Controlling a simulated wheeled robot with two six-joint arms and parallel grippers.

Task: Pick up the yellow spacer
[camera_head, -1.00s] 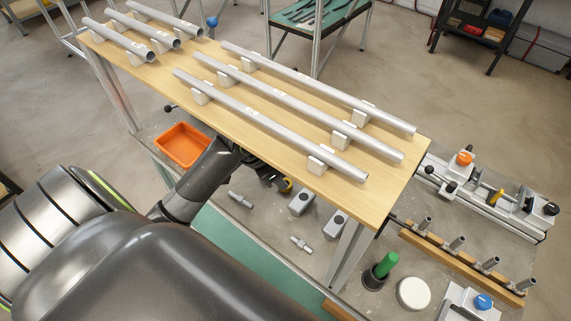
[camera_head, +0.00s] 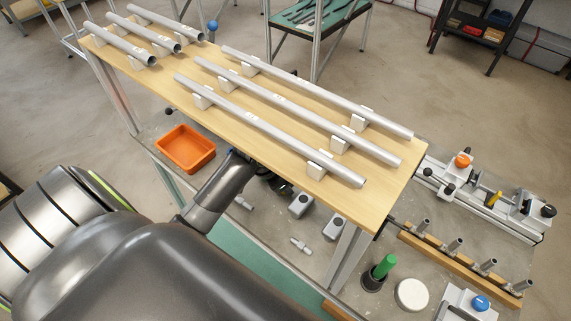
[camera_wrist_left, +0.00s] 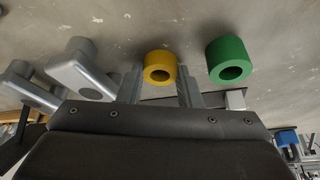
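The yellow spacer (camera_wrist_left: 160,66) is a short ring with a dark hole, in the upper middle of the left wrist view. My left gripper (camera_wrist_left: 160,78) has one finger on each side of it. The fingers look open, with a narrow gap to the spacer; I cannot tell whether either touches it. In the head view my left gripper (camera_head: 272,184) is mostly hidden below the wooden tabletop's near edge, and the spacer is hidden there. My right gripper is in neither view.
A green spacer (camera_wrist_left: 230,60) stands right of the yellow one. Grey fittings (camera_wrist_left: 84,70) lie to the left. The wooden tabletop (camera_head: 290,150) with several metal tubes overhangs my left gripper. An orange bin (camera_head: 186,149) sits left of the arm on the lower grey surface.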

